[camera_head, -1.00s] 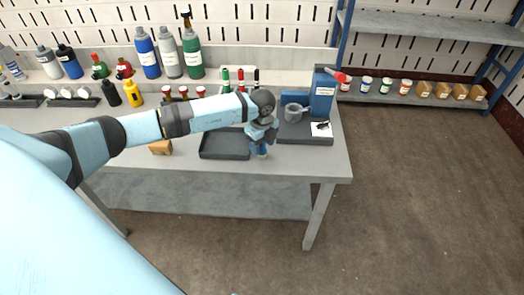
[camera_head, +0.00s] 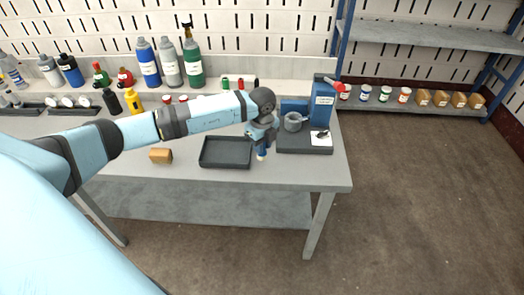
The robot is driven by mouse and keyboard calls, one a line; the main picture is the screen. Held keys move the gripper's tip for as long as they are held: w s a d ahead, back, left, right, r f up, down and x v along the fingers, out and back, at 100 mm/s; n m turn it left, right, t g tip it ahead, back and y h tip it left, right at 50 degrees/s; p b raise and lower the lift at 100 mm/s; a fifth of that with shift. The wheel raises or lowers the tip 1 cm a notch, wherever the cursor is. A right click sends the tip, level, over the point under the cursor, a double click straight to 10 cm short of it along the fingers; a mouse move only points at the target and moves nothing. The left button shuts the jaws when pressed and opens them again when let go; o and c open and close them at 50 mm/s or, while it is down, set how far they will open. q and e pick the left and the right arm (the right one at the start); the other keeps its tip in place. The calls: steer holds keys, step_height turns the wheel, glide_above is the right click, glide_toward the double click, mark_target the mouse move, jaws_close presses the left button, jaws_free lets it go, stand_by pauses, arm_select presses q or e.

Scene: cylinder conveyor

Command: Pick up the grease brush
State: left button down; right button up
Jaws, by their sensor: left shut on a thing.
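My left gripper (camera_head: 264,142) is over the front part of the workbench, just right of the black tray (camera_head: 226,165). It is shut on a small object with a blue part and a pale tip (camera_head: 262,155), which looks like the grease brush. The pale tip points down toward the bench. The gripper hides most of the brush, and I cannot tell if the tip touches the bench. My right gripper is not in view.
A dark base (camera_head: 305,150) with a grey cup (camera_head: 293,122), a blue box (camera_head: 322,101) and a white card stands right of the gripper. Bottles line the back. The tray looks empty.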

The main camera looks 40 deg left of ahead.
arm_select(q)
step_height(320, 180, up, 16)
steer(key=shift+r, duration=0.25)
steer(key=shift+p, duration=0.3)
stand_by(1.3)
